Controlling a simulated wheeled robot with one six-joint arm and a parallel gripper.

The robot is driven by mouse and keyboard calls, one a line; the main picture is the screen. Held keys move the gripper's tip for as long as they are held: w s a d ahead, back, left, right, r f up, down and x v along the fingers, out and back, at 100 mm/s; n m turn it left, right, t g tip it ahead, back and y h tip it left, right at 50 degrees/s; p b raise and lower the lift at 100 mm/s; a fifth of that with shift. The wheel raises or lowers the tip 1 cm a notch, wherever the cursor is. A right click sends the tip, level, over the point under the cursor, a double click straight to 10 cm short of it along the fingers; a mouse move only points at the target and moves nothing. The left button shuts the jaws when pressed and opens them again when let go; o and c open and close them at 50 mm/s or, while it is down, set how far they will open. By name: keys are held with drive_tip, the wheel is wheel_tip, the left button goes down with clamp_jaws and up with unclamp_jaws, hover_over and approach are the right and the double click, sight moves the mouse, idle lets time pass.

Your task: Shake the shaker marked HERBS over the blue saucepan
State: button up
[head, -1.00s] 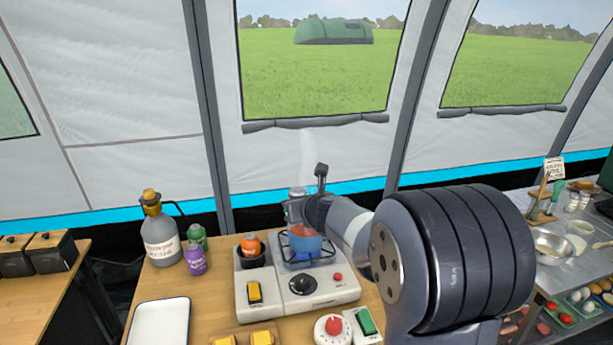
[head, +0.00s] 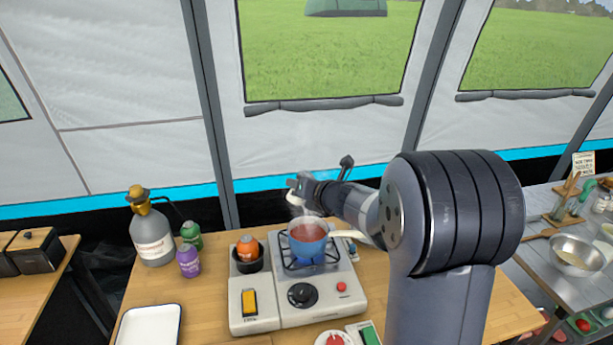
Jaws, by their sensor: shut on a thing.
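The blue saucepan (head: 307,252) stands on the burner of the cooker, with reddish contents and a pale handle toward the right. My gripper (head: 298,186) is above and slightly behind the pan in the picture, apart from it. It is shut on a small pale thing, probably a shaker, mostly hidden by the fingers; no marking on it can be read. A faint whitish haze lies between it and the pan. Green (head: 191,235) and purple (head: 189,261) shakers stand on the table at left; I cannot read their labels.
The cooker (head: 262,318) has a black pot holding an orange shaker (head: 247,246) beside the pan. A grey bottle (head: 151,238) stands behind at left, a white tray (head: 150,327) in front. Bare wood lies between tray and cooker. A side table at right holds a bowl (head: 577,256).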

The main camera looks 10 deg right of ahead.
sight(301, 202)
drive_tip(key=f+m+y, duration=0.1)
drive_tip(key=m, duration=0.1)
drive_tip(key=a+f+m+y, duration=0.1)
drive_tip(key=m, duration=0.1)
drive_tip(key=a+f+m+y+b, duration=0.1)
drive_tip(key=shift+s+f+m+t, duration=0.15)
drive_tip(key=shift+f+m+t, duration=0.05)
drive_tip(key=shift+m+t, duration=0.2)
drive_tip(key=shift+r+m+y, duration=0.15)
drive_tip(key=shift+m+y, duration=0.25)
drive_tip(key=shift+m, duration=0.3)
drive_tip(key=m+t, duration=0.1)
drive_tip(key=m, duration=0.2)
drive_tip(key=shift+d+t+y+p, duration=0.1)
drive_tip(key=shift+t+y+p, duration=0.2)
drive_tip(key=shift+y+p, duration=0.1)
drive_tip(key=m+t, duration=0.1)
drive_tip(key=m, duration=0.2)
drive_tip(key=shift+m, duration=0.3)
drive_tip(key=m+t, duration=0.1)
drive_tip(key=m, duration=0.1)
drive_tip(key=m+t, duration=0.1)
drive_tip(key=m, duration=0.1)
drive_tip(key=shift+d+m, duration=0.2)
drive_tip(key=shift+m, duration=0.2)
